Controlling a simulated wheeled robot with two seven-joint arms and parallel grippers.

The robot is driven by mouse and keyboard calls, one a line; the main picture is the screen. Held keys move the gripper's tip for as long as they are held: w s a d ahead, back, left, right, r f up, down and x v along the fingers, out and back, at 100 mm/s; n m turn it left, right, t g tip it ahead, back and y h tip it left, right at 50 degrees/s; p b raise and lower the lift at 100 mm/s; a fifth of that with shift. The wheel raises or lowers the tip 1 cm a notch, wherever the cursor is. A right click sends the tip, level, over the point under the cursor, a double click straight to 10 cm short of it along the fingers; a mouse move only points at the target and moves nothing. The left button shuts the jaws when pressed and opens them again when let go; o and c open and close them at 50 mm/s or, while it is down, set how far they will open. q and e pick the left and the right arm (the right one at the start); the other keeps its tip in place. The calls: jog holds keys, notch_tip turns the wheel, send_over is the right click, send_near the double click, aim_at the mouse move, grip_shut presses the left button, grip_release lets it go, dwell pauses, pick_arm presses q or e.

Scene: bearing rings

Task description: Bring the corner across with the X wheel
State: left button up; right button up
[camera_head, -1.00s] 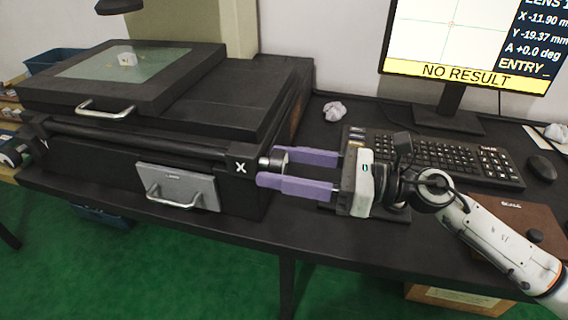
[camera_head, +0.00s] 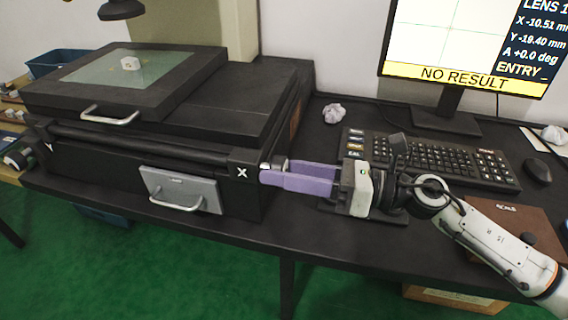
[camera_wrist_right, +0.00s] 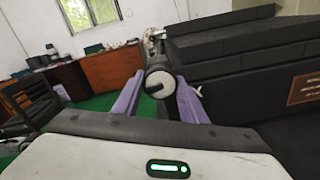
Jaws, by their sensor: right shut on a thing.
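The X wheel (camera_head: 281,163) sticks out at the right end of the front rail, beside the white X mark (camera_head: 241,172). My right gripper (camera_head: 270,171) has its purple fingers around the wheel and is shut on it. The right wrist view shows the round grey wheel (camera_wrist_right: 160,84) between the fingers. A small white part (camera_head: 131,63) lies on the glass stage plate (camera_head: 95,68). The monitor (camera_head: 440,45) shows crosshair lines and reads X -10.51 mm, Y -19.40 mm, A +0.0 deg and NO RESULT. My left gripper is out of view.
A keyboard (camera_head: 430,158), a mouse (camera_head: 538,171) and a crumpled white lump (camera_head: 334,113) lie on the dark table. A grey panel with a handle (camera_head: 182,190) is on the machine's front.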

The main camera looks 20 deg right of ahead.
jog(key=m+p, duration=0.2)
jog(key=m, duration=0.1)
jog(key=m+p, duration=0.1)
jog(key=shift+r+m+p, duration=0.25)
jog(key=shift+m+p, duration=0.1)
jog(key=shift+m, duration=0.05)
jog(key=m+p, duration=0.2)
jog(key=shift+m, duration=0.3)
jog(key=m+p, duration=0.2)
jog(key=shift+s+m, duration=0.1)
jog(key=shift+m, duration=0.3)
jog(key=shift+m+p, duration=0.4)
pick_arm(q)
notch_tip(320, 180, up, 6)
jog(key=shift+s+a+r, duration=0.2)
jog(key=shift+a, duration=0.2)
pick_arm(e)
jog(key=shift+f, duration=0.1)
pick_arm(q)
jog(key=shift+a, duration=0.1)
pick_arm(e)
jog(key=shift+m, duration=0.3)
jog(key=o, duration=1.1)
jog(key=shift+c, duration=0.2)
